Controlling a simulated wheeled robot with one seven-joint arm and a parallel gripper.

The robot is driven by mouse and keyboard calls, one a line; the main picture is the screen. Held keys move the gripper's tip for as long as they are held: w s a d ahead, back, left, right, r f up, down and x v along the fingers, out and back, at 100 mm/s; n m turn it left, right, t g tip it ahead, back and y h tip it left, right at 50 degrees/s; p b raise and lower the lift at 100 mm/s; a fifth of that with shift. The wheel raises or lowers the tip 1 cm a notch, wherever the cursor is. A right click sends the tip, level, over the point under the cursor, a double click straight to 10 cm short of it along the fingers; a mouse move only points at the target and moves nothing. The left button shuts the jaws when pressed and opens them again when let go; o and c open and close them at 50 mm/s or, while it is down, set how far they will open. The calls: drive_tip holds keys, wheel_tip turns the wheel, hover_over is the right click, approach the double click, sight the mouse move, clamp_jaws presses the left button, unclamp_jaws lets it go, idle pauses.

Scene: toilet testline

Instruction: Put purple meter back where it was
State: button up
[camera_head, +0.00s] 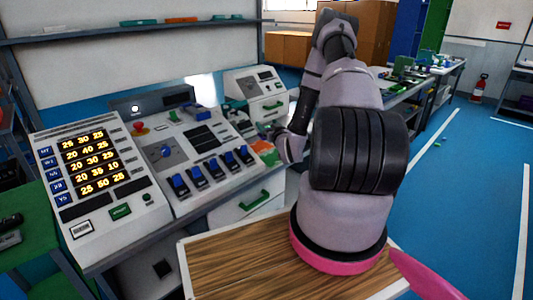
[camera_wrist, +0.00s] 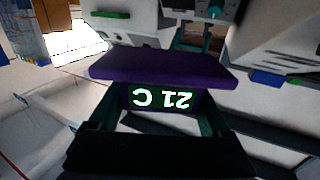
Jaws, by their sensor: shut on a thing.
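The purple meter (camera_wrist: 165,67) shows in the wrist view, with a lit display reading "21 C" upside down. My gripper (camera_wrist: 160,112) is shut on it, with dark fingers on both sides of the display. In the head view my arm reaches over to the right end of the console, and its wrist (camera_head: 290,146) is bent down there. I cannot make out the purple meter or the fingertips in the head view.
A console with a lit number panel (camera_head: 90,160) and blue switches (camera_head: 208,170) stands at left. A white instrument (camera_head: 256,92) stands behind it. A wood-topped surface (camera_head: 235,265) is in front. Open blue floor (camera_head: 455,190) lies at right.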

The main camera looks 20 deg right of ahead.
drive_tip(key=d+f, duration=0.1)
drive_tip(key=f, duration=0.3)
drive_tip(key=d+f, duration=0.1)
drive_tip(key=f, duration=0.1)
drive_tip(key=shift+w+d+f, duration=0.25)
drive_tip(key=shift+w+d, duration=0.1)
drive_tip(key=shift+w, duration=0.05)
drive_tip(key=shift+f, duration=2.25)
drive_tip(key=shift+f, duration=0.15)
drive_tip(key=o, duration=1.5)
drive_tip(key=shift+a, duration=0.1)
